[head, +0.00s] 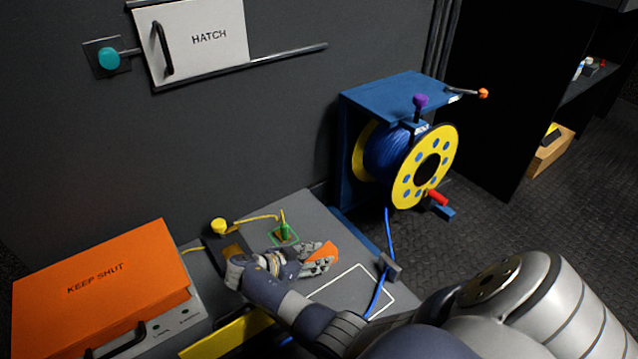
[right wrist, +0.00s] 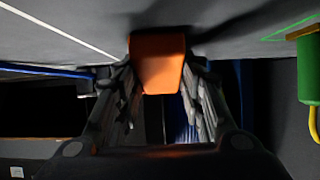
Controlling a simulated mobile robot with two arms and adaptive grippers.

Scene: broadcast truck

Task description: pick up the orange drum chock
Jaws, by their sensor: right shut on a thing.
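The orange drum chock (head: 322,254) is at the fingertips of my right gripper (head: 318,264), over the grey bench top (head: 215,285). In the right wrist view the chock (right wrist: 158,62) sits between the two fingers of the right gripper (right wrist: 160,85), which is shut on it. The chock appears against or very close to the grey surface; I cannot tell if it is lifted. My left gripper is not in view.
A white outlined rectangle (head: 388,290) lies right of the gripper, with a blue cable and grey connector (head: 389,267) beside it. A green plug (head: 284,232) stands behind. A blue-yellow cable drum (head: 408,175) stands beyond. An orange KEEP SHUT box (head: 105,285) is at left.

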